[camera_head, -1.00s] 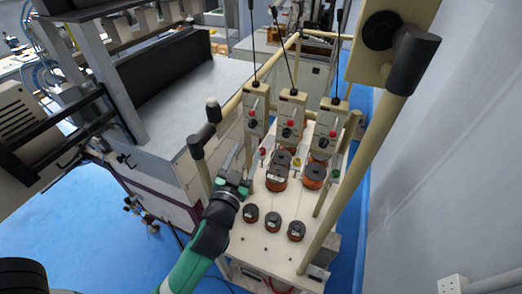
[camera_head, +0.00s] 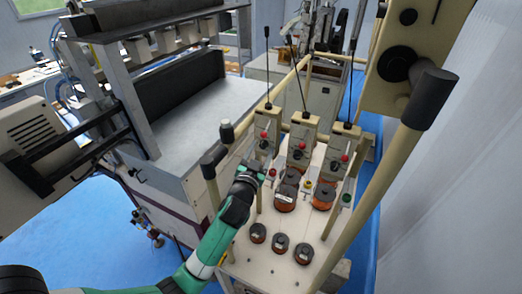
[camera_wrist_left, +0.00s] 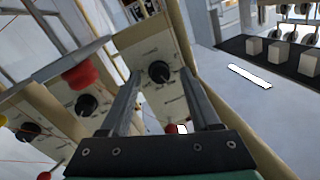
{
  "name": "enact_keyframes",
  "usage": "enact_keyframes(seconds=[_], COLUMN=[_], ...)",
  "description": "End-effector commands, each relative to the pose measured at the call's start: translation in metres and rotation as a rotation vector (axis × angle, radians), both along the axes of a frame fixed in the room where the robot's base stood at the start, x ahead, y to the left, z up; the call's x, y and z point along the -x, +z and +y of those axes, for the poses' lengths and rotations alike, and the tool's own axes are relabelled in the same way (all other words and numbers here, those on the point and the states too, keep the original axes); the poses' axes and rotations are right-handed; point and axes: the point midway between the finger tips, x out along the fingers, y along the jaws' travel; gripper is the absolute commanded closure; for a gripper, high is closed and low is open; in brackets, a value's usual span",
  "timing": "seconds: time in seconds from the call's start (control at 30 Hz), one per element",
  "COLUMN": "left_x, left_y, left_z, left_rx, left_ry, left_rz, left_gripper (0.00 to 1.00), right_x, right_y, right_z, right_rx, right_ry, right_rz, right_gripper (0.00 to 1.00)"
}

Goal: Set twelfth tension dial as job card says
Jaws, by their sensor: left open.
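Three cream tension units stand in a row in the head view: left (camera_head: 267,122), middle (camera_head: 302,133) and right (camera_head: 339,146). Each has a red knob and a black dial on its face. My left gripper (camera_head: 256,164) is at the left unit, in front of its lower face. In the left wrist view its two fingers (camera_wrist_left: 161,76) are apart, and a black dial (camera_wrist_left: 159,71) on a cream panel shows between their tips. I cannot tell whether they touch it. The dial's markings are too small to read. No readable job card shows. My right gripper is not in view.
Orange-and-black spools (camera_head: 286,196) and several black round knobs (camera_head: 280,242) sit on the cream table below the units. Cream posts (camera_head: 368,180) with black ends rise at both sides. A large grey machine (camera_head: 190,105) stands to the left.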

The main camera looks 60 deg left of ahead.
Motion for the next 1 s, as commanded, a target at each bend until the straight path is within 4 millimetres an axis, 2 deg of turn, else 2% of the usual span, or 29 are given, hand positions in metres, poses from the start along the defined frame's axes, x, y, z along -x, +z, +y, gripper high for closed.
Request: enact_keyframes(seconds=[0.2, 0.5, 0.57, 1.0], left_x=[-0.0004, -0.0003, -0.0003, -0.0001], left_y=[0.0000, -0.0001, -0.0001, -0.0005], left_z=[0.0003, 0.0000, 0.0000, 0.0000], left_rx=[0.000, 0.000, 0.000, -0.034], left_ry=[0.000, 0.000, 0.000, 0.000], left_rz=[0.000, 0.000, 0.000, 0.027], left_gripper=[0.37, 0.91, 1.00, 1.00], right_x=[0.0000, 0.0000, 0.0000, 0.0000], right_y=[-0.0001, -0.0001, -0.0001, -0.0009], right_z=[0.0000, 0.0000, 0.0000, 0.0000], right_rx=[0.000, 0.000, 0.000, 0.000], right_ry=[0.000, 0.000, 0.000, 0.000], right_rz=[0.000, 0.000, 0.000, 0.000], right_gripper=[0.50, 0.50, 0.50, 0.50])
